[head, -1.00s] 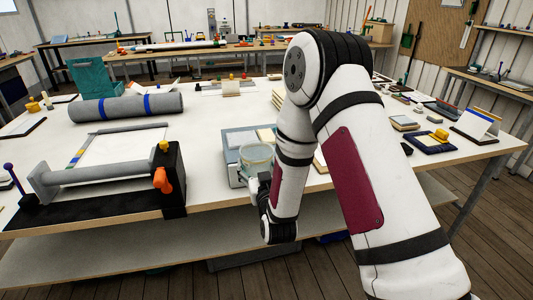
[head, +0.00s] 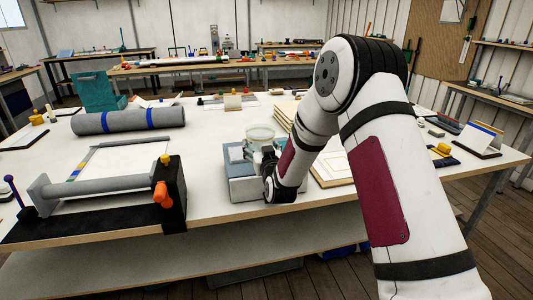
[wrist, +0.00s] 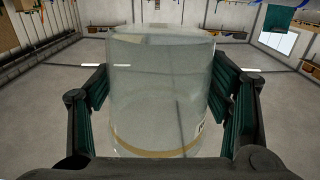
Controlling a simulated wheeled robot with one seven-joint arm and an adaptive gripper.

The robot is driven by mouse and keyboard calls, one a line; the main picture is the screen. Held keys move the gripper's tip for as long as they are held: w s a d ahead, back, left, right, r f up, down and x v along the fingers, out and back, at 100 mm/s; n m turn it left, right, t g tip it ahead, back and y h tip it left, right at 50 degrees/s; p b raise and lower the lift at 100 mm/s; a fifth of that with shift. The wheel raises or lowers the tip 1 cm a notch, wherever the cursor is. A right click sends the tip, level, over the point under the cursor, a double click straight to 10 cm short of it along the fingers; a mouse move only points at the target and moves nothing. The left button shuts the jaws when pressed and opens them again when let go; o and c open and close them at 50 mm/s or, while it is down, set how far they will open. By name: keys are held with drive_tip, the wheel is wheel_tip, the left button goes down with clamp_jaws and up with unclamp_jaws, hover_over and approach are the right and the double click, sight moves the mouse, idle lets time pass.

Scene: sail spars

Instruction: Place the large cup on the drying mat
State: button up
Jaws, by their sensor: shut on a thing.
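The large cup is a clear, wide glass vessel (head: 260,132) above the front edge of the table. In the wrist view the cup (wrist: 160,95) fills the middle, with a yellowish band near the lower end in the picture. My gripper (wrist: 160,110) is shut on it, with a dark finger on each side. In the head view my gripper (head: 262,154) is partly hidden by its own wrist. A grey-blue box-like block (head: 243,187) lies below and behind the cup and gripper. I cannot tell which thing is the drying mat.
A roller frame (head: 110,190) with an orange knob stands at the left front. A grey roll (head: 128,121) lies behind it. Cream stacked boards (head: 285,112) and a framed board (head: 335,168) lie right of the cup, partly behind my arm. White tabletop (head: 205,150) shows between roller frame and block.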

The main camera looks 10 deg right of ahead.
drive_tip(key=shift+w+d, duration=0.45)
drive_tip(key=shift+d, duration=0.15)
drive_tip(key=shift+w+d+f, duration=0.4)
drive_tip(key=shift+d+f, duration=0.05)
drive_tip(key=shift+d, duration=0.2)
drive_tip(key=shift+f, duration=1.4)
drive_tip(key=shift+f, duration=0.1)
drive_tip(key=o, duration=1.1)
drive_tip(key=shift+f, duration=0.1)
drive_tip(key=shift+o, duration=0.2)
